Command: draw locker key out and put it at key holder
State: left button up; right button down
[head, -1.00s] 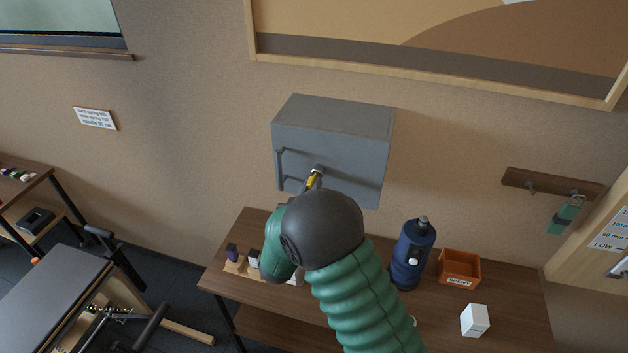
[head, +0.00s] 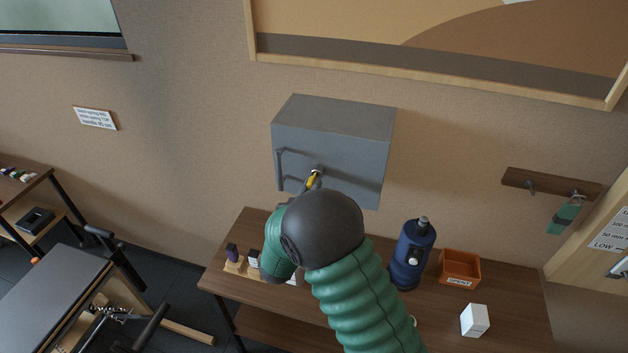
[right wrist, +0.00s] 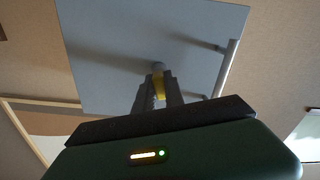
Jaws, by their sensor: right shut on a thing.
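The grey locker (head: 338,140) hangs on the wall, with a bar handle (head: 279,170) at the left of its door. The yellow locker key (head: 313,179) is at the lock on the door front. It also shows in the right wrist view (right wrist: 158,84). My right gripper (right wrist: 158,92) is shut on the key, right in front of the lock. My arm hides much of the gripper in the head view. How deep the key sits in the lock cannot be seen. The key holder, a wooden rail (head: 545,187) with hooks, is on the wall at right; a green tag (head: 565,216) hangs from its right hook. My left gripper is not in view.
A wooden table (head: 372,310) below the locker holds a blue bottle (head: 410,258), an orange bin (head: 460,268), a white box (head: 474,320) and small items on a wooden strip (head: 240,266). A reformer (head: 60,290) stands at lower left. The wall between locker and rail is clear.

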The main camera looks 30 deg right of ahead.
jog(key=shift+v, duration=1.9)
